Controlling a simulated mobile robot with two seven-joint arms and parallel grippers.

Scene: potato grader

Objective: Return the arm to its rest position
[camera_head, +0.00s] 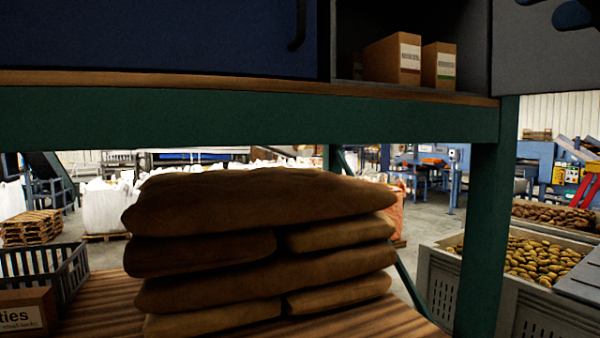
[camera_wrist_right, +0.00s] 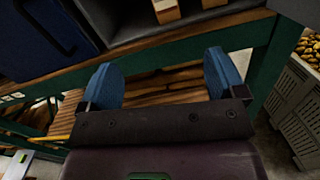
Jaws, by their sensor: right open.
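My right gripper (camera_wrist_right: 163,80) shows in the right wrist view with its two blue fingers spread apart and nothing between them. It is in front of the green bench frame (camera_wrist_right: 265,65), below the open compartment; I cannot tell the exact gap. In the head view, dark blue rounded shapes (camera_head: 575,14) at the top right corner look like its fingers, mostly cut off by the frame edge. My left gripper is not in view.
A blue cabinet (camera_head: 160,38) and an open compartment with two cardboard boxes (camera_head: 392,59) (camera_head: 439,66) sit on the bench. Brown sacks (camera_head: 265,200) are stacked below. Potato crates (camera_head: 540,310) stand at right, a dark slatted crate (camera_head: 75,270) at left.

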